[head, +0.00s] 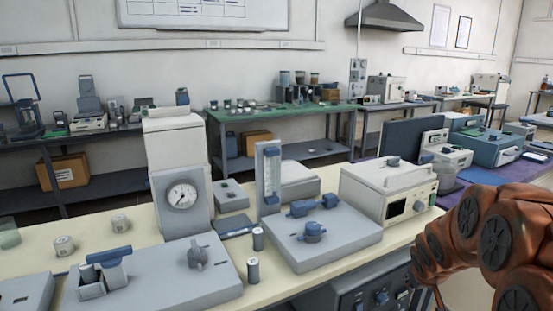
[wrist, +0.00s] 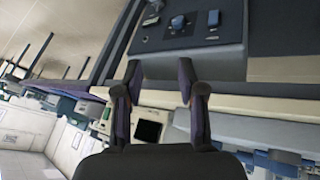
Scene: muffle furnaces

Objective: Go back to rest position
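My gripper (wrist: 160,78) shows in the wrist view with its two dark fingers apart and nothing between them. The wrist view is turned on its side, with a grey panel with blue knobs (wrist: 178,24) beyond the fingertips. A pale box with a dark window (wrist: 150,128) shows behind the fingers. In the head view my orange-brown arm is folded at the lower right, beside the bench. My gripper cannot be made out there.
A cream bench (head: 265,292) carries a gauge unit (head: 182,195), a flat grey apparatus with blue valves (head: 325,242) and a white box with a dark display (head: 388,190). A purple-topped bench (head: 500,190) stands at right. A green table (head: 290,115) stands behind.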

